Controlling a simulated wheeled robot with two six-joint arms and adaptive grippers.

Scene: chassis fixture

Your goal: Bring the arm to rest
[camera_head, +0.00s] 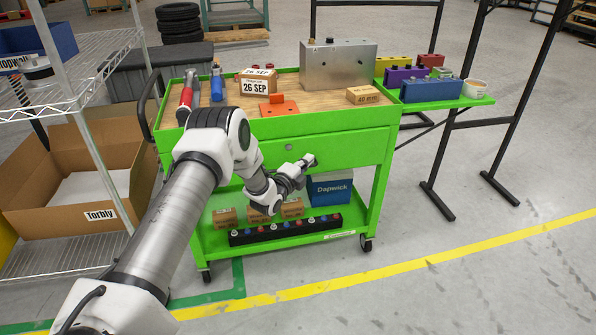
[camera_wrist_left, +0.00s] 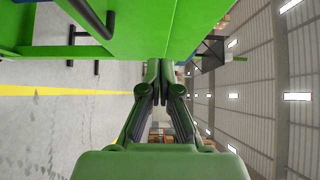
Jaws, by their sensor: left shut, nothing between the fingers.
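My left arm (camera_head: 180,215) reaches in from the lower left of the head view. My left gripper (camera_head: 308,161) is in front of the green cart's (camera_head: 340,149) upper front panel, pointing to the right. In the left wrist view the two fingers (camera_wrist_left: 160,85) are together with nothing between them, and the green panel lies close along the upper edge. I cannot tell whether the gripper touches the panel. My right gripper is in neither view.
The cart top holds a metal box (camera_head: 338,65), small cartons and tools. Its lower shelf holds a blue Dapwick box (camera_head: 330,188) and a black strip (camera_head: 285,230). A wire rack (camera_head: 70,258) with an open carton stands left. The floor (camera_head: 480,285) at right front is clear.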

